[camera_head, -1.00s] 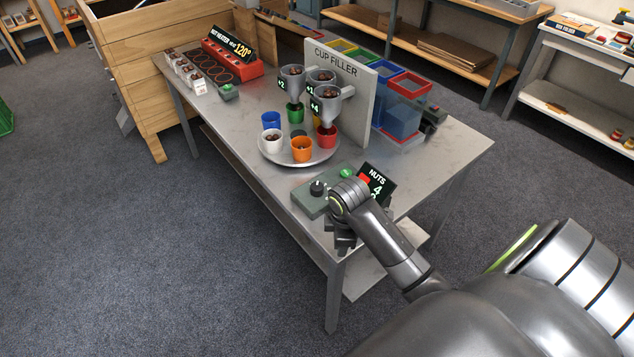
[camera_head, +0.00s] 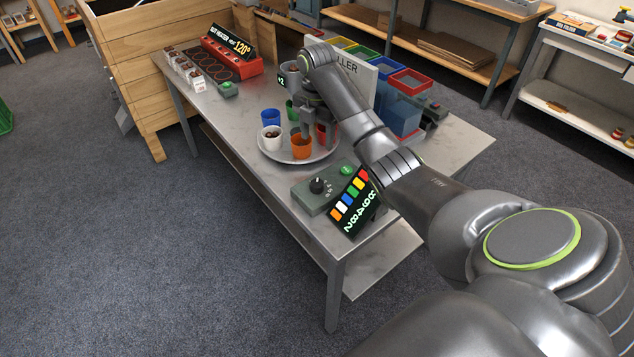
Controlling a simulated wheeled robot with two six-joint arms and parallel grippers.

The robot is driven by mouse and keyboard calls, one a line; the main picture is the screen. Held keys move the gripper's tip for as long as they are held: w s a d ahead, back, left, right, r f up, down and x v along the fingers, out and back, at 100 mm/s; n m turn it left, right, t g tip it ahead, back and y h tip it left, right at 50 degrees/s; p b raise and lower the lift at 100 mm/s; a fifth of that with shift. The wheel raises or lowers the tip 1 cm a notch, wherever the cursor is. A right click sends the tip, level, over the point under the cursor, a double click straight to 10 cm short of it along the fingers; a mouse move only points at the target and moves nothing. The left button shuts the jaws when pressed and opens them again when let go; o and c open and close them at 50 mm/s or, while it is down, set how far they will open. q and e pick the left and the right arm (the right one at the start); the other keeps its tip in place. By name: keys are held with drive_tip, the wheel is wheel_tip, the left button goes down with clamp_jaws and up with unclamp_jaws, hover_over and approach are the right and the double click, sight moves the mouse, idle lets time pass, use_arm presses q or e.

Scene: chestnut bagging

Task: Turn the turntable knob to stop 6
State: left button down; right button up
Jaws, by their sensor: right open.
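The turntable (camera_head: 272,157) is a round grey plate on the metal table. It carries a blue cup (camera_head: 271,118), a white cup (camera_head: 271,138) with dark contents, an orange cup (camera_head: 302,147) at the front, and green and red cups partly hidden. The black turntable knob (camera_head: 317,186) stands on a grey-green control box (camera_head: 308,198) with a green button (camera_head: 346,170). Its stop marks are too small to read. My right gripper (camera_head: 306,134) points down over the turntable, behind the orange cup, open and away from the knob. Whether it touches a cup I cannot tell. My left gripper is out of view.
A dark sign (camera_head: 352,207) with coloured squares and numbers leans beside the control box. The cup filler panel (camera_head: 362,85) stands behind my right arm, which hides most of its funnels. A red nut heater (camera_head: 232,60) is at the far left. Table front left is bare.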

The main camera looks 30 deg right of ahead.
drive_tip(key=b, duration=0.4)
hover_over(317, 182)
wheel_tip(317, 182, down, 5)
wheel_tip(317, 182, down, 11)
drive_tip(key=shift+s+f+p, duration=0.1)
drive_tip(key=shift+p, duration=0.75)
drive_tip(key=shift+c, duration=0.3)
drive_tip(key=c, duration=0.9)
